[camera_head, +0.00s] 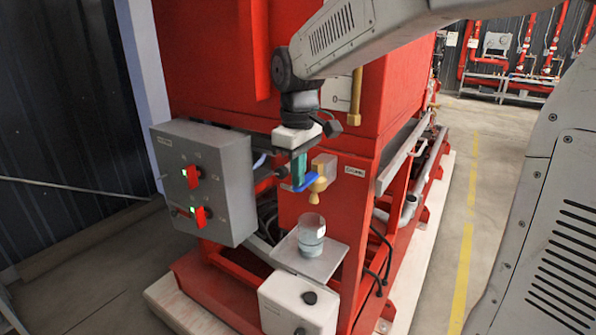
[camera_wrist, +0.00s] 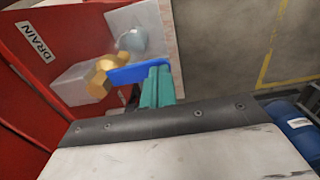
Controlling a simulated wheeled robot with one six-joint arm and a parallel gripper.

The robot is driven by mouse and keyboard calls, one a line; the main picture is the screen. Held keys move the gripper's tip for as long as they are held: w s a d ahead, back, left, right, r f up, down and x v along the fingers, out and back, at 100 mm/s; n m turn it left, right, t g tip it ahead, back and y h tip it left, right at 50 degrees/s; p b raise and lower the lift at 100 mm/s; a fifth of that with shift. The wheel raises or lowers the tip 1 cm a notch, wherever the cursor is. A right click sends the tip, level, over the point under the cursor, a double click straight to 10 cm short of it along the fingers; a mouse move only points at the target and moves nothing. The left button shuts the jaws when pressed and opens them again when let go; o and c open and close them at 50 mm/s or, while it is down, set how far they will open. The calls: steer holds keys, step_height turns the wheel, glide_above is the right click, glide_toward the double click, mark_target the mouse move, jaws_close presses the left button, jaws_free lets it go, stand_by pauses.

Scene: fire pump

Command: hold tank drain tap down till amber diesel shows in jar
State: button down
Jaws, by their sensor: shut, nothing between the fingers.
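The drain tap is a brass valve (camera_head: 318,186) with a blue lever (camera_head: 300,187) on the red tank's front. In the wrist view its brass body (camera_wrist: 98,82) sits left of the blue lever (camera_wrist: 132,74), which points toward my fingers. My gripper (camera_head: 299,172) has teal fingers, shut and empty, at the lever's free end. In the wrist view the fingertips (camera_wrist: 158,74) overlap the lever's end; I cannot tell whether they press on it. A glass jar (camera_head: 312,236) stands upright below the tap, with pale bluish-grey contents and no amber showing. It appears in the wrist view (camera_wrist: 132,42).
The jar stands on a small grey shelf (camera_head: 325,262). A grey control box (camera_head: 205,180) with red switches is at left, and a white box (camera_head: 298,305) is below. A DRAIN label (camera_wrist: 34,42) is beside the tap. Open floor lies right (camera_head: 480,200).

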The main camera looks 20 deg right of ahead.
steer(key=shift+s+a+f+t+h, duration=0.2)
steer(key=shift+a+f+t+h, duration=0.1)
steer(key=shift+f+t+h, duration=0.5)
steer(key=shift+a+f+t+h, duration=0.15)
steer(key=shift+f+t+h, duration=0.45)
steer(key=shift+h, duration=0.6)
steer(key=shift+f, duration=0.1)
steer(key=shift+r, duration=0.8)
steer(key=shift+r, duration=0.15)
steer(key=w+d+r+v, duration=0.1)
steer(key=d+v, duration=0.1)
steer(key=v, duration=1.1)
steer(key=shift+w+r, duration=0.25)
steer(key=shift+r, duration=0.1)
